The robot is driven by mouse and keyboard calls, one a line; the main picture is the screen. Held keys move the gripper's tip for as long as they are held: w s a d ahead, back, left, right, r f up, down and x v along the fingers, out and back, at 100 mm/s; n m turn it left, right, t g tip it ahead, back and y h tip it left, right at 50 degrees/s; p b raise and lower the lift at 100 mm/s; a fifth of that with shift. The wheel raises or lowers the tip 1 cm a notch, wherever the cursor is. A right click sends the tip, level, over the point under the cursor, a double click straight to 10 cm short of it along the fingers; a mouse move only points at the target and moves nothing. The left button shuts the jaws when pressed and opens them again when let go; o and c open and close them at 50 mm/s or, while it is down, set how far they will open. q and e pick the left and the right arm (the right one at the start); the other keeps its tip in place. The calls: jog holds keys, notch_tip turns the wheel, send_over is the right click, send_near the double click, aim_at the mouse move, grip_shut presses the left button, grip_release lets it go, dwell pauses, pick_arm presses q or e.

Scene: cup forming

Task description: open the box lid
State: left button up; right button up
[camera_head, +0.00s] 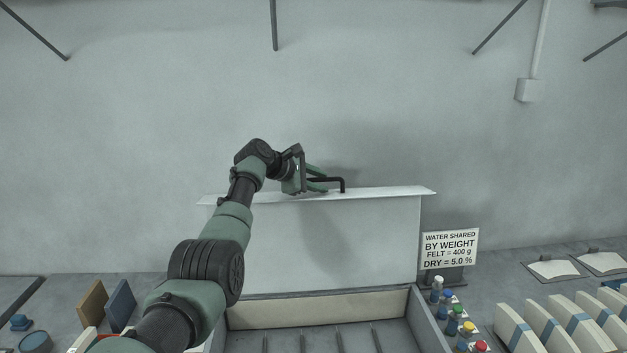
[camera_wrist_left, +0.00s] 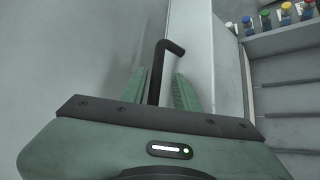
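The box lid (camera_head: 365,240) stands raised, close to upright, at the back of the box (camera_head: 320,314), whose inside is exposed. A black bent handle (camera_head: 343,184) sits at the lid's top edge. My left gripper (camera_head: 320,180) is at that handle. In the left wrist view the black handle (camera_wrist_left: 171,46) runs between the two green fingers of my left gripper (camera_wrist_left: 160,76), with gaps visible beside it; the fingers look apart, not closed on it. The lid (camera_wrist_left: 222,60) also shows there. My right gripper is not in view.
Small bottles with coloured caps (camera_head: 453,320) line the box's right side. A sign (camera_head: 450,247) stands behind them. White blocks with blue bands (camera_head: 545,322) are at the right, brown and blue boards (camera_head: 93,303) at the left. A grey wall (camera_head: 400,120) rises behind the lid.

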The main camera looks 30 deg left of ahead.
pick_arm(q)
jog(key=shift+s+a+b, duration=0.25)
jog(key=shift+s+b, duration=0.2)
jog(key=shift+s, duration=0.05)
jog(key=b+v, duration=0.3)
jog(key=v, duration=0.3)
jog(key=shift+r, duration=0.1)
jog(key=shift+s+r, duration=0.2)
jog(key=shift+r, duration=0.05)
